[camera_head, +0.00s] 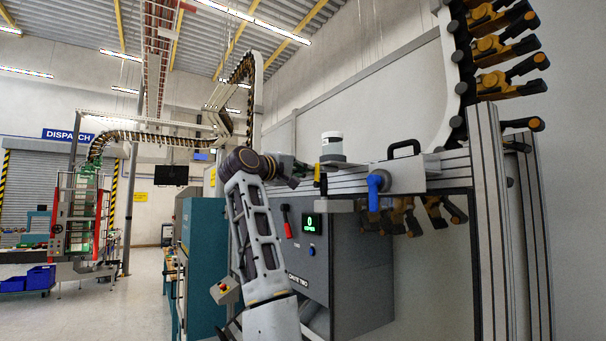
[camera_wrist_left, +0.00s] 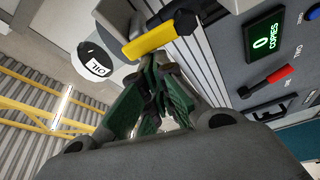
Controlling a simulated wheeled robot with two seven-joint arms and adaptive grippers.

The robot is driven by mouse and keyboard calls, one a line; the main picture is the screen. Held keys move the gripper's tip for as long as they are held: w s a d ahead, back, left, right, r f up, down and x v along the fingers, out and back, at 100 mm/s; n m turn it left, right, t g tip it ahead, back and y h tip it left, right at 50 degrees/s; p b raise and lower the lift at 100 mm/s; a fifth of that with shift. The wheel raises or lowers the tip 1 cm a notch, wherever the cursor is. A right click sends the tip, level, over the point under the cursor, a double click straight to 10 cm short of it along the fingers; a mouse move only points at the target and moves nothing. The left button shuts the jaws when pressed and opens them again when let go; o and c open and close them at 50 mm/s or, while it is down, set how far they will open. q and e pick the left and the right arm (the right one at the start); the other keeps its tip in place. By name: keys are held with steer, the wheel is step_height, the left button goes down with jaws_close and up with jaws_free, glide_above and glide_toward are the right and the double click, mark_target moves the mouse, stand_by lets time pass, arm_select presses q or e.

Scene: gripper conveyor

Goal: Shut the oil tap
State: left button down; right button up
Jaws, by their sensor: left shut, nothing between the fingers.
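The oil container (camera_head: 332,143), white with a dark band, stands on the rail in the head view. In the left wrist view the container (camera_wrist_left: 95,62) shows its OIL label. The yellow tap lever (camera_wrist_left: 160,41) with a black end is beside it, just beyond my fingertips. In the head view the lever (camera_head: 317,173) is small and stands roughly upright. My left gripper (camera_head: 300,171) is shut and empty, close to the lever's left side. Its fingers show in the left wrist view (camera_wrist_left: 152,85). Whether they touch the lever I cannot tell. My right gripper is not in view.
A grey machine (camera_head: 345,265) with a green display (camera_head: 314,223) and a red lever (camera_head: 286,220) is below. A black handle (camera_head: 404,148) rises behind the rail. Open floor lies at left.

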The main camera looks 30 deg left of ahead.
mark_target(319, 166)
arm_select(q)
steer(key=d+m+h+b, duration=0.1)
steer(key=m, duration=0.2)
steer(key=s+d+m+h+b, duration=0.1)
steer(key=m+b, duration=0.1)
steer(key=m, duration=0.1)
steer(key=s+d+m+t+h+b, duration=0.1)
steer(key=m+b, duration=0.1)
steer(key=m, duration=0.2)
steer(key=shift+s+d+h, duration=0.1)
steer(key=shift+d+h, duration=0.2)
steer(key=shift+d, duration=0.1)
steer(key=m, duration=0.1)
steer(key=m+h, duration=0.1)
steer(key=m, duration=0.1)
steer(key=d+m+h+b, duration=0.1)
steer(key=m, duration=0.1)
steer(key=shift+s+d+f, duration=0.1)
steer(key=shift+s+f, duration=0.25)
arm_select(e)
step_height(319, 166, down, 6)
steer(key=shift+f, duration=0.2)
arm_select(q)
steer(key=shift+r, duration=0.1)
steer(key=shift+r, duration=0.1)
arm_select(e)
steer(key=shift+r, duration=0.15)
